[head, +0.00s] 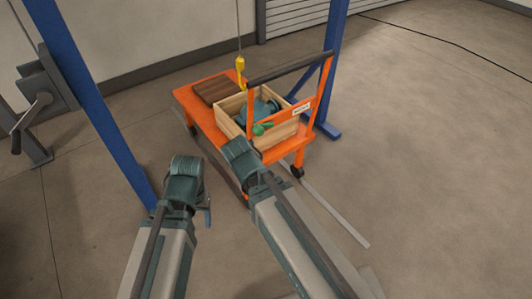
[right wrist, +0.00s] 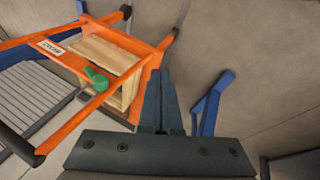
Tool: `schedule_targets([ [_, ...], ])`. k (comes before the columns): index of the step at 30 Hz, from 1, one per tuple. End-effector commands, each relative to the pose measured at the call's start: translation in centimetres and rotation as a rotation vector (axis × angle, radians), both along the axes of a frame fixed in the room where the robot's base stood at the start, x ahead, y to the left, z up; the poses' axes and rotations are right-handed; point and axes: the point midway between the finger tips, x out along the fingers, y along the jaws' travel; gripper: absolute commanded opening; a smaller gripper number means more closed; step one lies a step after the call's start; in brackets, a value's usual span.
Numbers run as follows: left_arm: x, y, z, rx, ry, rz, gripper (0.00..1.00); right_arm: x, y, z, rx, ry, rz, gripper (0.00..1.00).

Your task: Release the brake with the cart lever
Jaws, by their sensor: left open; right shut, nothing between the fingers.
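The cart lever with its green grip (head: 262,128) is at the near end of the orange cart (head: 191,101), beside the wooden crate. In the right wrist view the green grip (right wrist: 96,79) is left of my right gripper (right wrist: 158,76), which is shut and empty, with a visible gap between them. In the head view my right wrist is just below the lever and hides its own fingers. My left gripper (head: 206,207) is open, left of the cart's near side and away from the lever. Its fingers are mostly hidden.
The wooden crate (head: 284,133) on the cart holds a teal pump part (head: 262,106). A yellow hook (head: 240,66) hangs above. The cart's push handle (head: 290,69) rises on the right. Blue gantry posts (head: 95,95) stand around. The floor at right is mostly clear.

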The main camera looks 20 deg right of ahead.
Motion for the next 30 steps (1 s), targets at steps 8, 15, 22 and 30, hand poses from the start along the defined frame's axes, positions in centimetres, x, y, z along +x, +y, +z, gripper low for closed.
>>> schedule_targets([
  [8, 0.0, 0.0, -7.6, 0.001, -0.001, 0.000, 0.64, 6.0, -4.8, -4.0, -0.195, -0.225, 0.175, 0.00],
  [15, 0.0, 0.0, -13.7, 0.000, -0.002, 0.000, 0.64, 10.5, -8.8, -5.3, -0.450, -0.411, 0.363, 0.00],
  [22, 0.1, 0.0, -19.4, 0.001, -0.003, 0.000, 0.64, 13.3, -11.5, -6.3, -0.734, -0.546, 0.547, 0.00],
  [30, 0.1, 0.0, -26.2, 0.001, -0.004, 0.000, 0.64, 14.9, -13.3, -7.9, -1.099, -0.656, 0.768, 0.00],
])
